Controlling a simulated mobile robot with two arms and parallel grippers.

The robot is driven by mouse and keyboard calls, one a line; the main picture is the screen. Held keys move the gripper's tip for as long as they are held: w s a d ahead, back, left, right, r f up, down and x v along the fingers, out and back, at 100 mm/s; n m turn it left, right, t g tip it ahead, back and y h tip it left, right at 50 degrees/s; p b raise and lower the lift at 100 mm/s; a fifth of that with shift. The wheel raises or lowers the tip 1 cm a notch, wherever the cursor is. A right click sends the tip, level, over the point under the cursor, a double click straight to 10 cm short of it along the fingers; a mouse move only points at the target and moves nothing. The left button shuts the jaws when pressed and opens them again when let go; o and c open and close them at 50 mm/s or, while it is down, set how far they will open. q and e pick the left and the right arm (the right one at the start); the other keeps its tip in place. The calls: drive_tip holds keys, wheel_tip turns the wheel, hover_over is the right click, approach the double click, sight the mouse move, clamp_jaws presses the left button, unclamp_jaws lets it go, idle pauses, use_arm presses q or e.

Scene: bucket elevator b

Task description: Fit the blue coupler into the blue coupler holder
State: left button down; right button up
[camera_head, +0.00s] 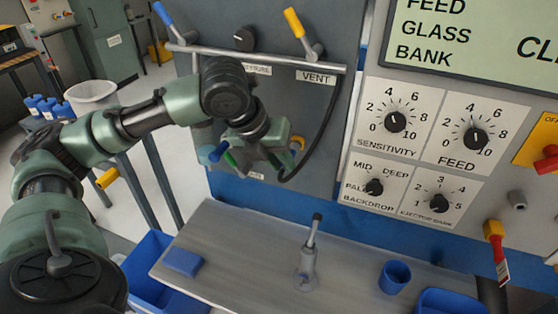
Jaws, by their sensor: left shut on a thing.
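My left gripper (245,160) is in front of the lower part of the grey panel, below the pressure and vent labels. It is shut on a small blue piece, which I take to be the blue coupler (217,153); its blue end sticks out to the left of the fingers. A black hose loops down from the vent side and ends close to the gripper's right side. The blue coupler holder cannot be made out; the gripper and wrist cover part of the panel. My right gripper is not in view.
An orange ring-like part (297,143) sits on the panel just right of the gripper. Blue (163,13) and yellow (294,22) levers are above. Below is a grey shelf (235,245) with a blue block (183,262), a nozzle (307,265) and a blue cup (395,277).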

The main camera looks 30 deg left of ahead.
use_arm(q)
drive_tip(key=shift+w+a+p, duration=0.15)
drive_tip(key=shift+w+p, duration=0.2)
drive_tip(key=shift+w, duration=0.05)
drive_tip(key=c, duration=1.3)
unclamp_jaws()
drive_tip(key=shift+o, duration=0.8)
drive_tip(key=shift+w, duration=0.1)
drive_tip(key=v, duration=0.7)
drive_tip(key=shift+r+b, duration=0.3)
